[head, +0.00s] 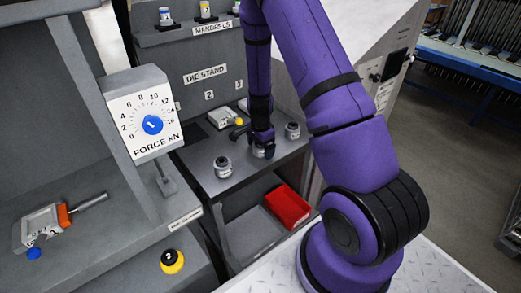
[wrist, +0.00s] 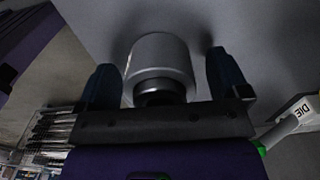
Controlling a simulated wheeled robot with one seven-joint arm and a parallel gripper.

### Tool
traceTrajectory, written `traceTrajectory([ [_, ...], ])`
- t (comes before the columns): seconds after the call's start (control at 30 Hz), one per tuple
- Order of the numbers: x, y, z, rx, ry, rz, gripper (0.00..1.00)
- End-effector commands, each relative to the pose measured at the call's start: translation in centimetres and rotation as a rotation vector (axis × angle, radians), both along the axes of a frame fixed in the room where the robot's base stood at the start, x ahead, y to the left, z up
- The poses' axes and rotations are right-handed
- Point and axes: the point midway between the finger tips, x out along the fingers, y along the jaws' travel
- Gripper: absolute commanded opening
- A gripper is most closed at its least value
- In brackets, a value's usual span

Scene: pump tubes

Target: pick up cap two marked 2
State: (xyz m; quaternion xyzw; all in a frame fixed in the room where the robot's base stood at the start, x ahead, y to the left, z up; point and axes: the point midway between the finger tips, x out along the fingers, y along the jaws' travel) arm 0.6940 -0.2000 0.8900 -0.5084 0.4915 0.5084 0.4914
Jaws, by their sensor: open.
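My gripper (head: 262,148) is low over the grey shelf under the die stand, and it mostly hides a pale cap (head: 258,153) there. In the wrist view my gripper (wrist: 164,75) is open, with one finger on either side of a light grey cylindrical cap (wrist: 160,58) with a dark lower end. Gaps show between the fingers and the cap. No number is readable on it. Two similar caps stand on the same shelf: one to the left (head: 222,167) and one to the right (head: 292,130). Their marks are too small to read.
A small tray with a yellow-ended tool (head: 238,121) lies behind the gripper. A red bin (head: 287,207) sits below the shelf. A force dial (head: 140,112) stands left. A yellow and black piece (head: 172,261) sits lower left. Shelf room lies between the caps.

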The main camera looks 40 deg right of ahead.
Motion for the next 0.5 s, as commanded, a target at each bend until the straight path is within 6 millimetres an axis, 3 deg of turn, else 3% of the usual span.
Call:
traceTrajectory([
  [0.17, 0.02, 0.02, 0.0, 0.0, 0.0, 0.0, 0.94],
  [0.43, 0.01, 0.02, 0.02, 0.0, 0.0, 0.0, 0.34],
  [0.5, 0.03, 0.02, 0.04, 0.0, -0.001, 0.0, 0.31],
])
